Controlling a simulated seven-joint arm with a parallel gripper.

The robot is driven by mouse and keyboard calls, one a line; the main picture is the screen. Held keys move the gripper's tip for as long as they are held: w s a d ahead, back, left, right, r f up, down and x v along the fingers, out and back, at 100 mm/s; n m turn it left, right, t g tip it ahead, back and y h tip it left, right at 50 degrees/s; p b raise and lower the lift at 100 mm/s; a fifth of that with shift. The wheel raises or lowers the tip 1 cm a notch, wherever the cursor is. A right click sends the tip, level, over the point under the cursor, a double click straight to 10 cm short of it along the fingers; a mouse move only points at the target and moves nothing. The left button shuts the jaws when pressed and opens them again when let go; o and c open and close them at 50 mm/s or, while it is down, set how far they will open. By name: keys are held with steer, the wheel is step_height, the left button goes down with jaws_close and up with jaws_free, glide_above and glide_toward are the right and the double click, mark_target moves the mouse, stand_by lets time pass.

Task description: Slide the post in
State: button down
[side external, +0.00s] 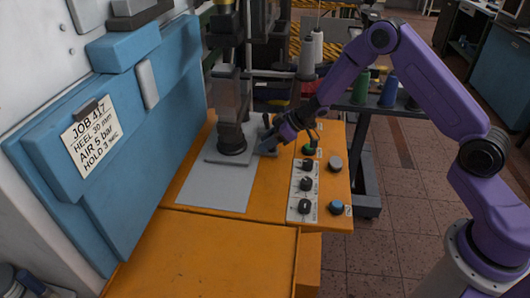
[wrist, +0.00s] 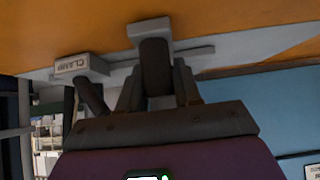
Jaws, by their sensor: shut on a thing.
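My gripper (side external: 272,141) reaches in from the right, low over the orange bench. In the wrist view my gripper (wrist: 158,92) has its two fingers on either side of a dark rounded piece (wrist: 155,58) and is shut on it. This piece meets a light grey block (wrist: 150,28) on a grey plate. A tall dark post-like column (side external: 231,110) stands upright on the grey base plate (side external: 215,158), just left of my gripper. I cannot tell whether the held piece belongs to this column. The contact is small and partly hidden in the side view.
A block labelled CLAMP (wrist: 82,66) with a dark lever (wrist: 92,96) sits beside my fingers. A knob panel (side external: 303,188) lies on the bench front right. A blue panel (side external: 140,140) stands left. The lower orange surface (side external: 205,255) is clear.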

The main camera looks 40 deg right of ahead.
steer(key=shift+w+d, duration=1.55)
steer(key=shift+d, duration=0.25)
steer(key=c, duration=0.9)
jaws_free()
steer(key=shift+w, duration=0.1)
steer(key=shift+o, duration=0.2)
steer(key=v, duration=1.7)
steer(key=shift+r, duration=0.2)
